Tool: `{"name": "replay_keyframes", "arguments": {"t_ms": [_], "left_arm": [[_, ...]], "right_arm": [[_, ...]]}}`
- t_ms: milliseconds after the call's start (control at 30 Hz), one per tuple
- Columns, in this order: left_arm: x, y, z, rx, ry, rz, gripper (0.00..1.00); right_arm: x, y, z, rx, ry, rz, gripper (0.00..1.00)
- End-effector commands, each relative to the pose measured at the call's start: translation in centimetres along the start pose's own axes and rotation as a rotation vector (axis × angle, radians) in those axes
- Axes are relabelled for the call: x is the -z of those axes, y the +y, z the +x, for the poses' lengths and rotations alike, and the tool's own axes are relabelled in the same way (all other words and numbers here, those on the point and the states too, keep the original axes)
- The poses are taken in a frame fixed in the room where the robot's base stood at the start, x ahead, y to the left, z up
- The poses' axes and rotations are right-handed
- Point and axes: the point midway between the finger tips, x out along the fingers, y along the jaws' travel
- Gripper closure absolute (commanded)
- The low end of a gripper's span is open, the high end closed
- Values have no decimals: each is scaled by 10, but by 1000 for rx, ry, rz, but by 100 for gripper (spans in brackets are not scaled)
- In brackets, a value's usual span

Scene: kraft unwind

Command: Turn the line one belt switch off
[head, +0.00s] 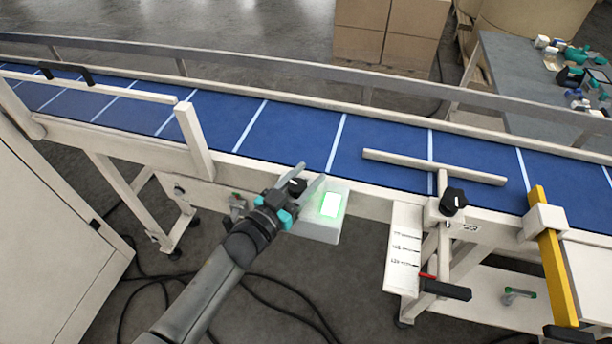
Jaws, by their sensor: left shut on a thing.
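The belt switch is a black knob (297,187) on a pale control box (318,232) fixed to the near side of the conveyor. A lit green-white lamp (331,205) glows on the box, right of the knob. My left gripper (304,181) comes in from the lower left and is shut on the knob, with a finger on each side. The fingers hide part of the knob, so I cannot tell which way it points. My right gripper is not in view.
The blue belt (290,135) with white cross lines runs behind the box. A guide bar (435,167), a black clamp knob (453,201) and a yellow bar (555,260) stand to the right. Black cables (270,287) lie on the floor. A pale cabinet (50,235) is at left.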

Motion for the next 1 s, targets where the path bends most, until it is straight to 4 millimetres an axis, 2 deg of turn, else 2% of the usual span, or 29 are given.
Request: {"name": "replay_keyframes", "arguments": {"t_ms": [33,100,533,767,1000], "left_arm": [[0,0,0,0,0,0,93],[0,0,0,0,0,0,100],[0,1,0,-85,-2,6,100],[-2,5,-1,-255,-4,8,100],[-4,11,-3,-481,-2,9,100]], "right_arm": [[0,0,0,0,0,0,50],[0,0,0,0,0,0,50],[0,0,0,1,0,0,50],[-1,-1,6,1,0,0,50],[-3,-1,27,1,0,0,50]]}}
